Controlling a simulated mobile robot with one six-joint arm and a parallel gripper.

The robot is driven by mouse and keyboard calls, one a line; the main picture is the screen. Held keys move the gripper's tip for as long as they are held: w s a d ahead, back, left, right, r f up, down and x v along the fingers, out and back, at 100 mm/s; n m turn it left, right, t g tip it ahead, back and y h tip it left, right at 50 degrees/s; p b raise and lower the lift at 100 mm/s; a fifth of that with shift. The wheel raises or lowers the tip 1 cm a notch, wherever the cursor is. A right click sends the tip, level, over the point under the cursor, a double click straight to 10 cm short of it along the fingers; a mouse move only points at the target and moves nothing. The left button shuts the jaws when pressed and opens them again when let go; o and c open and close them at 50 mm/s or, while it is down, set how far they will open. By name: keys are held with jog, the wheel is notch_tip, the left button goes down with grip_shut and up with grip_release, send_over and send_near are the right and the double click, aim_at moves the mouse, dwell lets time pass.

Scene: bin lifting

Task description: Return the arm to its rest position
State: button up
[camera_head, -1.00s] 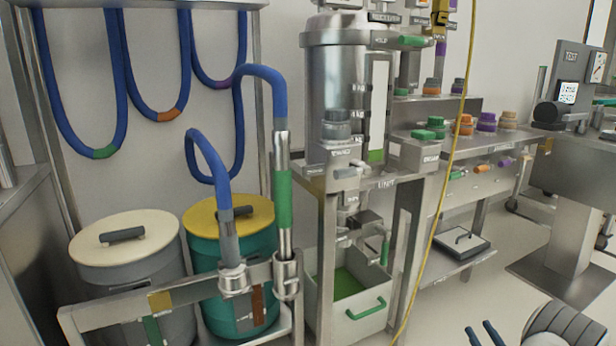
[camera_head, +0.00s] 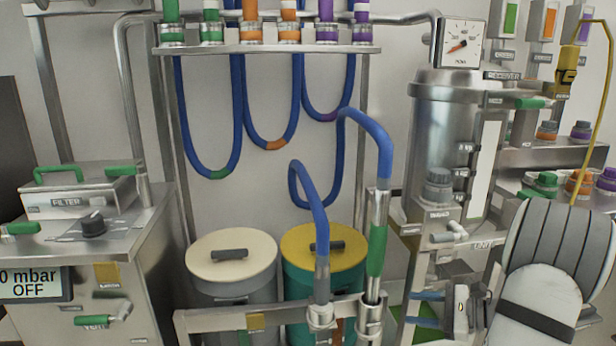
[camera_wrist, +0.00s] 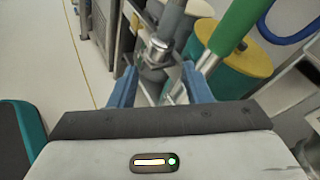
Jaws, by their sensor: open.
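My gripper (camera_head: 412,308) is at the lower right of the head view, with its two blue fingers apart and pointing left. It is in front of the steel frame with the receiver vessel (camera_head: 440,135). My pale arm links fill the lower right corner. In the wrist view the open fingers (camera_wrist: 158,85) stand to either side of a metal hose fitting (camera_wrist: 157,48), with nothing held. Whether the fitting is really between them or only behind, I cannot tell. A green part of the bin (camera_head: 425,336) under the frame shows behind the fingers, mostly hidden.
A cream-lidded drum (camera_head: 231,256) and a yellow-lidded teal drum (camera_head: 324,248) stand behind a steel rail (camera_head: 250,316). A green-sleeved wand (camera_head: 377,250) and blue hose (camera_head: 309,190) rise from the rail. A filter cabinet (camera_head: 80,265) stands left. Open floor (camera_wrist: 45,50) shows in the wrist view.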

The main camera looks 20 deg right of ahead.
jog(key=s+a+r+n+g+h+p, duration=0.1)
jog(key=s+a+r+n+g+p, duration=0.1)
jog(key=a+r+n+g+p, duration=0.45)
jog(key=s+a+r+n+g+h+p, duration=0.25)
jog(key=a+r, duration=0.55)
jog(key=a, duration=0.4)
jog(key=s+a+r+n+h+p, duration=0.4)
jog(key=r+n+p, duration=0.2)
jog(key=r, duration=0.1)
jog(key=s+a+r+n+t+h+p, duration=0.1)
jog(key=s+a+r+n+h+p, duration=0.2)
jog(key=r+n+p, duration=0.3)
jog(key=shift+s+a+r+n+h, duration=0.35)
jog(key=shift+s+a+r+n, duration=0.3)
jog(key=shift+s+r, duration=0.25)
